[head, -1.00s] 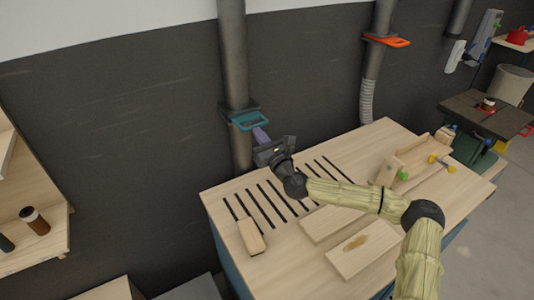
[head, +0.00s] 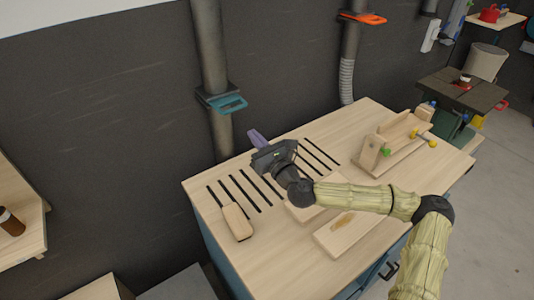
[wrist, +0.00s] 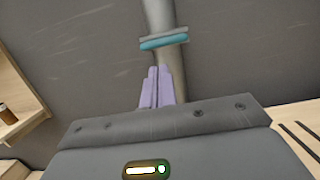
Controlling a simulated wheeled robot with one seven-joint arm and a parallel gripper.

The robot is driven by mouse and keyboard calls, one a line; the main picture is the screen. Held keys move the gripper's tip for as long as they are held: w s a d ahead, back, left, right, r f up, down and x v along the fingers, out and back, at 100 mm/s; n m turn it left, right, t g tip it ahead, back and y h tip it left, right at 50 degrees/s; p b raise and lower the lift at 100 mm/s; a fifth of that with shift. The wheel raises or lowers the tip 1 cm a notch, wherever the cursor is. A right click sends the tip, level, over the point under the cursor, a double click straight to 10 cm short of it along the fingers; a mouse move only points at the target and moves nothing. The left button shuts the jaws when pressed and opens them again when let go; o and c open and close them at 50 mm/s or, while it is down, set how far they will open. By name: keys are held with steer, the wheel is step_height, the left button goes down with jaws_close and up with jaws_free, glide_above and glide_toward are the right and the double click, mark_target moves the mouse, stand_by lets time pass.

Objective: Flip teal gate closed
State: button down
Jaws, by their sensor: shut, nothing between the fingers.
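The teal gate (head: 232,103) is a flat handle on the left vertical duct (head: 211,50), at a dark collar above the slotted table. It sticks out to the right of the duct in the head view. In the wrist view the teal gate (wrist: 163,43) shows as a band across the pipe, beyond the fingers. My gripper (head: 254,136), with purple fingers, is shut and empty below and right of the gate, apart from it. The purple fingers (wrist: 157,86) stand together in the wrist view, pointing at the duct below the gate.
An orange gate (head: 363,18) is on the second duct. The slotted wooden table (head: 270,245) under my arm carries a wooden block (head: 236,222), boards and a wooden jig (head: 395,140). A shelf (head: 22,240) stands at the left. The wall behind is dark.

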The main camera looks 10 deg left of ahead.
steer(key=b+v, duration=0.1)
steer(key=v, duration=0.4)
steer(key=shift+w+r, duration=0.1)
steer(key=shift+w, duration=0.1)
